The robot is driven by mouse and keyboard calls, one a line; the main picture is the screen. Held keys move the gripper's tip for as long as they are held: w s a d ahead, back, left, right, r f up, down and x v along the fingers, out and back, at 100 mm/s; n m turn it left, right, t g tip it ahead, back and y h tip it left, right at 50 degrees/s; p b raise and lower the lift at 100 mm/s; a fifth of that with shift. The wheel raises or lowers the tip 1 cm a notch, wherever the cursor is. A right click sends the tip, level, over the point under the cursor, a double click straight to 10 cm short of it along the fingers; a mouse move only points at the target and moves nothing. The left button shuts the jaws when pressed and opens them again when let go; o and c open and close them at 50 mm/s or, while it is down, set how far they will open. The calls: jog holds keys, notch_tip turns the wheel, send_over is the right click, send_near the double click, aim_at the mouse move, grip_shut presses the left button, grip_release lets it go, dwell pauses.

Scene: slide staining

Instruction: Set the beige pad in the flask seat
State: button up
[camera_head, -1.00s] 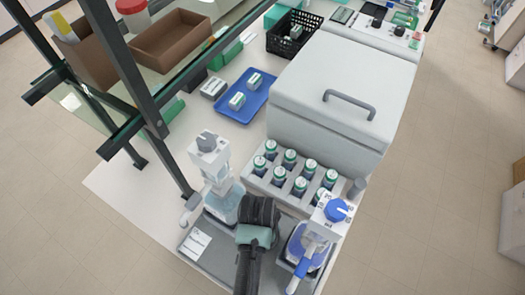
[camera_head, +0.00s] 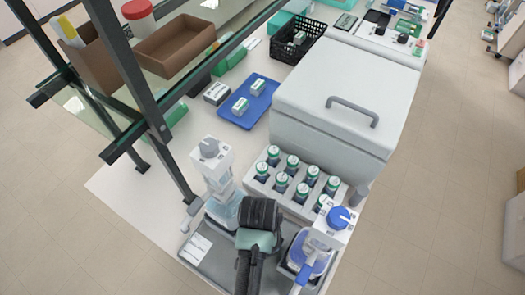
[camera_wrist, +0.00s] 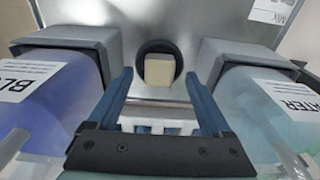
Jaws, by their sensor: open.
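In the wrist view, a beige pad (camera_wrist: 158,70) shows inside a dark round ring (camera_wrist: 141,50) on the grey metal tray, between two bottles. This ring looks like the flask seat. I cannot tell how deep the pad sits or whether it lies flat. My gripper (camera_wrist: 159,76) is open, its two blue fingers apart, one to each side of the pad in this view. No contact with the pad shows. In the head view, my own wrist hides the pad and the ring, and the metal tray (camera_head: 207,262) shows around it.
A bottle of blue liquid (camera_wrist: 45,95) and a water bottle (camera_wrist: 275,100) stand close on either side of the gripper. In the head view, a rack of vials (camera_head: 262,187) and a large grey lidded machine (camera_head: 340,80) stand behind. A blue tray (camera_head: 262,108) holds small boxes.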

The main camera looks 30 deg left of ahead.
notch_tip(320, 180, up, 10)
jog(key=shift+s+f, duration=0.2)
jog(key=shift+s, duration=0.2)
jog(key=w+r+t+y, duration=0.2)
jog(key=w+r+t, duration=0.5)
jog(key=w+r, duration=0.75)
jog(key=w+d+r+t, duration=0.1)
jog(key=w+r+t, duration=0.2)
jog(key=r, duration=0.5)
jog(key=w+d+r+t, duration=0.2)
jog(key=r+t, duration=0.2)
jog(key=r, duration=0.5)
jog(key=s+d+r+t, duration=0.1)
jog(key=d+r+t, duration=0.15)
jog(key=r, duration=0.55)
jog(key=s+d+r+t, duration=0.1)
jog(key=d+r+t, duration=0.15)
jog(key=r, duration=0.55)
jog(key=s+d+r+t+h, duration=0.2)
jog(key=s+r+t, duration=0.5)
jog(key=r, duration=0.8)
jog(key=s+d, duration=0.1)
jog(key=s, duration=0.2)
jog(key=shift+d+r, duration=0.15)
